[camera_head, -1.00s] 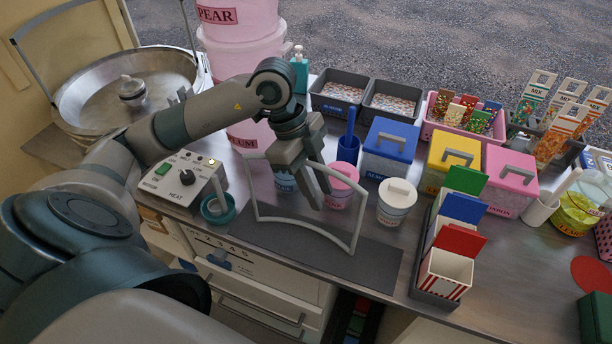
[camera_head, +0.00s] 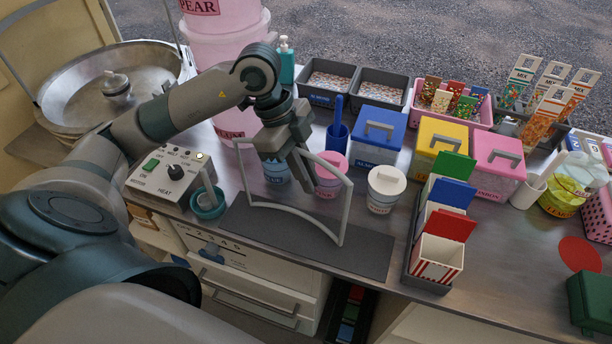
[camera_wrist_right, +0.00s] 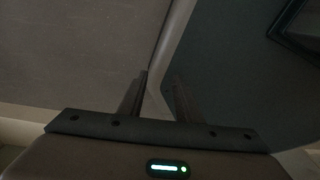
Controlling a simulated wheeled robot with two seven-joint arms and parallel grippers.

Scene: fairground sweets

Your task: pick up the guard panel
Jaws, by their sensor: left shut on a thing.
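The guard panel (camera_head: 342,219) is a clear sheet with a pale grey frame and a bowed lower edge. It stands roughly upright over the dark grey mat (camera_head: 362,259) at the counter's front. I cannot tell whether its lower edge touches the mat. My left gripper (camera_head: 306,174) points down from above and is shut on the panel at its upper edge; the exact contact is partly hidden by the fingers. My right gripper (camera_wrist_right: 158,92) shows only in the right wrist view, its two fingers apart with nothing clear between them.
A rack with striped boxes (camera_head: 438,258) stands to the right. Drawers (camera_head: 255,270) are below.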

